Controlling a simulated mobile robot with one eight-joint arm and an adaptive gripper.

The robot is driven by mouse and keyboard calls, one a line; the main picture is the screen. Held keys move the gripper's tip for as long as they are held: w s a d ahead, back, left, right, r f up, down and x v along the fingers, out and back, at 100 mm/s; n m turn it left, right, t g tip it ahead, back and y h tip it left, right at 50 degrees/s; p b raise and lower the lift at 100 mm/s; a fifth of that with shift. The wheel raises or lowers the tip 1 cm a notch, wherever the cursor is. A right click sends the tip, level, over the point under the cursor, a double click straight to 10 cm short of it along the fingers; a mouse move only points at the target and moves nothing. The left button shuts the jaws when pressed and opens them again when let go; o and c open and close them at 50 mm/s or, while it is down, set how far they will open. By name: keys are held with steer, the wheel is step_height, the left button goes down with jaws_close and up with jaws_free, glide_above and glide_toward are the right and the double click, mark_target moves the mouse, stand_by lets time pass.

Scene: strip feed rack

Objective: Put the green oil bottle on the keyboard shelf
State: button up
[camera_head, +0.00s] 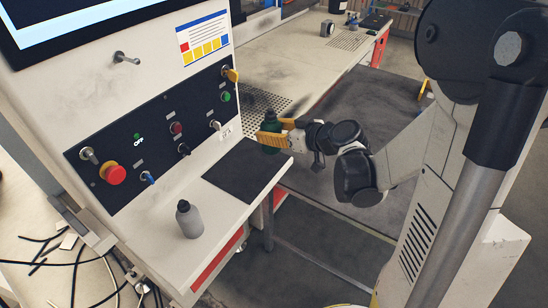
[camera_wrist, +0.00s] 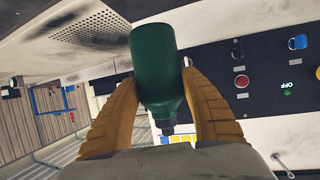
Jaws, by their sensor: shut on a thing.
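A green oil bottle (camera_head: 270,120) with a dark cap is held near the right end of the keyboard shelf (camera_head: 202,222). My gripper (camera_head: 270,140) is shut on it, with a yellow finger on either side. In the wrist view the green bottle (camera_wrist: 158,70) fills the space between the two yellow fingers (camera_wrist: 160,110). The keyboard shelf is the pale ledge under the control panel. The bottle's base is partly hidden by a finger in the head view, so I cannot tell whether it touches the shelf.
A dark mat (camera_head: 246,170) lies on the shelf. A grey bottle (camera_head: 189,220) stands upright left of it. The control panel (camera_head: 150,135) with knobs and buttons rises behind the shelf. A long workbench (camera_head: 285,60) with a perforated area extends beyond. Loose black cables (camera_head: 60,262) lie at lower left.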

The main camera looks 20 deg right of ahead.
steer(key=shift+n+y, duration=0.3)
steer(key=shift+w+a+f+b, duration=1.05)
steer(key=shift+w+f+b, duration=0.15)
steer(key=shift+f, duration=0.85)
steer(key=shift+w+a+f+b, duration=1)
steer(key=shift+w+f+b, duration=0.15)
steer(key=shift+f, duration=0.95)
steer(key=shift+w+a+f+b, duration=1.1)
steer(key=shift+w+f, duration=0.1)
steer(key=shift+f, duration=0.85)
steer(key=shift+f, duration=0.1)
steer(key=shift+f, duration=0.15)
steer(key=o, duration=1.4)
